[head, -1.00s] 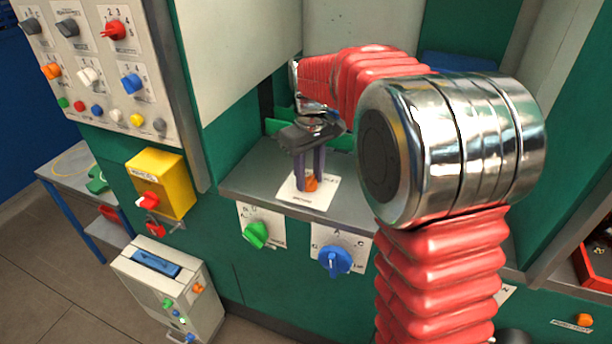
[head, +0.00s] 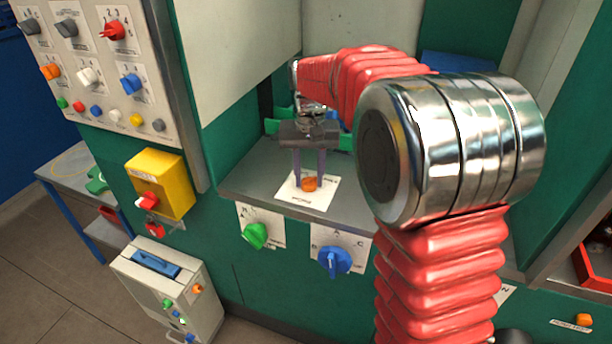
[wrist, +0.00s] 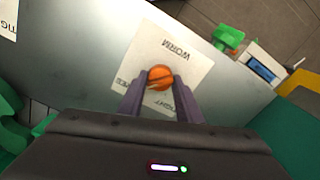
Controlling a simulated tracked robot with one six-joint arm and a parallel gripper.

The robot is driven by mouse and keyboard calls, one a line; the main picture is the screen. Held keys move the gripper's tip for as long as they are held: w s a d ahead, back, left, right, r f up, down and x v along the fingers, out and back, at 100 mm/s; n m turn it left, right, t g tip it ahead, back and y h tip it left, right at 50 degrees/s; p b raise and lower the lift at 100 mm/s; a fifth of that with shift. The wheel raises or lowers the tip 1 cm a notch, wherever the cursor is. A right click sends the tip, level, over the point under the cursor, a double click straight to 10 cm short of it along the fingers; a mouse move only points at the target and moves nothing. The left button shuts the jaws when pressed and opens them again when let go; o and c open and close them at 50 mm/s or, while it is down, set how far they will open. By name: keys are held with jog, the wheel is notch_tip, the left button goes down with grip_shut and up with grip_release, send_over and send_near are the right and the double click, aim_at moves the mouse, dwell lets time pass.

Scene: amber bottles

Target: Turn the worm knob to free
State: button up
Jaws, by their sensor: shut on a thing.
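The orange worm knob (head: 309,184) stands on a white label plate (head: 323,199) on the grey shelf. In the wrist view, the knob (wrist: 160,77) shows a dark line across its round top, and the plate reads WORM; the smaller words near my fingers are partly covered. My gripper (head: 308,180) points down from above, with a purple finger on each side of the knob. In the wrist view, my gripper (wrist: 160,84) is shut on the knob. Which setting the knob points to cannot be told.
Below the shelf edge are a green knob (head: 255,235) and a blue knob (head: 335,261). A yellow box (head: 165,183) with a red knob is at left, below a panel of several knobs (head: 92,70). Green pieces (head: 272,126) stand behind the gripper.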

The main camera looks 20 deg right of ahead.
dwell(0.3)
jog(key=o, duration=1)
jog(key=shift+o, duration=0.2)
notch_tip(320, 180, up, 14)
jog(key=shift+f, duration=0.1)
